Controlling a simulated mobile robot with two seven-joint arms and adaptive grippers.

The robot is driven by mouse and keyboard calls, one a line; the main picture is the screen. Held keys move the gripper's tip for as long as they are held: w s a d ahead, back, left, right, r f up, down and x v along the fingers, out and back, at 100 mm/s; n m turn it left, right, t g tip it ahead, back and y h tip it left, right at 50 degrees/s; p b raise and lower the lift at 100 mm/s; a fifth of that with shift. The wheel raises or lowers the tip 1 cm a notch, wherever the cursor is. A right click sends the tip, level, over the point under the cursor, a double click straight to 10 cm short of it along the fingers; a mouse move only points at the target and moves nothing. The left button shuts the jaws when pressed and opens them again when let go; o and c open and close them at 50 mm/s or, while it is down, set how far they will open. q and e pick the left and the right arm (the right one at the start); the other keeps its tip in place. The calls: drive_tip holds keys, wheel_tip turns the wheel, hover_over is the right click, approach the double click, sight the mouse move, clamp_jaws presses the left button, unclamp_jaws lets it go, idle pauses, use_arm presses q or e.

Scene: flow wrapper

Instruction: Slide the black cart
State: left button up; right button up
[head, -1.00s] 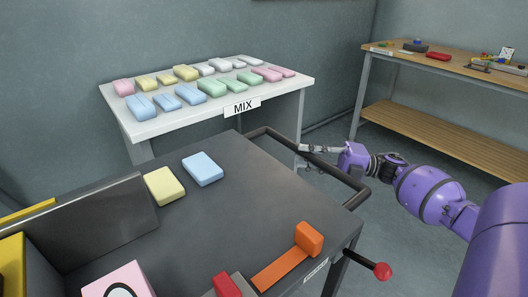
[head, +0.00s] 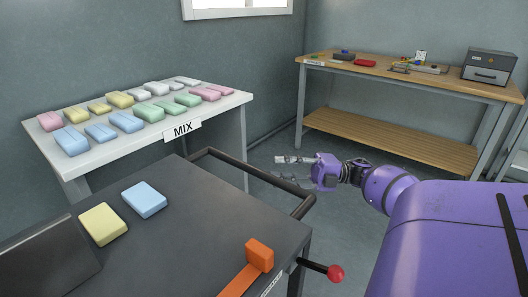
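A dark grey-black table-like cart (head: 200,215) fills the lower left and centre of the head view. Its black tubular handle (head: 230,162) sticks out along its far right side. My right gripper (head: 283,168) is just beyond the handle, with its two grey fingers spread apart and nothing seen between them. The fingers appear close to the bar, but I cannot tell whether they touch it. The cart's wheels and lower frame are hidden. My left gripper is not in view.
A yellow block (head: 103,224) and a blue block (head: 145,199) lie on the dark top. An orange stop (head: 259,254) and red-knobbed lever (head: 335,273) are at its near right. A white MIX table (head: 235,99) stands behind. A wooden bench (head: 430,80) is at back right.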

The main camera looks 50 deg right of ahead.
drive_tip(key=v, duration=0.3)
drive_tip(key=shift+s+d, duration=0.2)
drive_tip(key=shift+d, duration=0.05)
idle(0.4)
